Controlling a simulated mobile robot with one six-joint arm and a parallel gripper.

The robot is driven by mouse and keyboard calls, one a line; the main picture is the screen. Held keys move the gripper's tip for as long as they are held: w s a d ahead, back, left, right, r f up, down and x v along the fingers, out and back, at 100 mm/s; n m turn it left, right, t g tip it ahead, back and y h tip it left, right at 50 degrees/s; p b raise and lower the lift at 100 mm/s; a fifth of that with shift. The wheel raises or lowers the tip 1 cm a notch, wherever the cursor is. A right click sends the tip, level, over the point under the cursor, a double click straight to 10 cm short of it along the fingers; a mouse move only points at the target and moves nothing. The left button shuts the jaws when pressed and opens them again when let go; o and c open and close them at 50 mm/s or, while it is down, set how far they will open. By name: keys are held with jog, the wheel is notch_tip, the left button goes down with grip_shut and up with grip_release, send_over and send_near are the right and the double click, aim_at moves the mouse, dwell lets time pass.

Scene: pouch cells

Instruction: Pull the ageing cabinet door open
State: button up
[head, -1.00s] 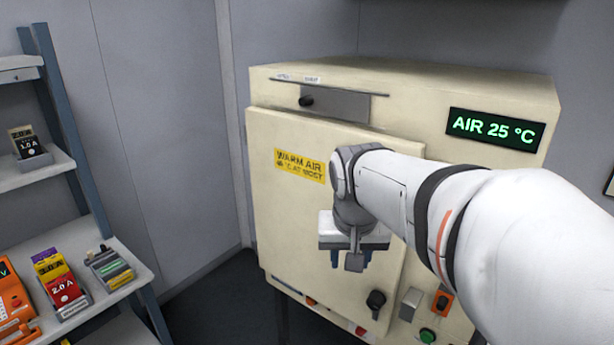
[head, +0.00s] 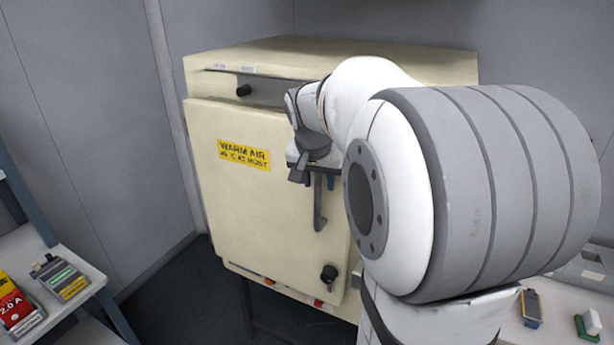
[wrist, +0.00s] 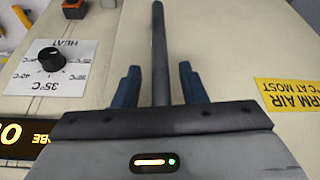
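The cream ageing cabinet (head: 350,52) stands ahead, and its door (head: 240,205) carries a yellow warm-air label. The door looks closed. A dark upright bar handle (head: 319,210) hangs below my gripper (head: 318,180) at the door's right side. In the wrist view my gripper (wrist: 162,88) has its blue fingers apart, one on each side of the handle (wrist: 159,45), with a gap showing on both sides. It is open and not clamped on the bar. The bar's near end is hidden behind the gripper body.
A black knob (head: 329,274) sits low on the door. In the wrist view a heat dial (wrist: 51,58) is beside the handle. A shelf (head: 60,315) with battery packs stands at left. My arm hides the cabinet's right front.

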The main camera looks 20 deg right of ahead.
jog(key=shift+f, duration=0.15)
jog(key=shift+c, duration=0.6)
grip_shut()
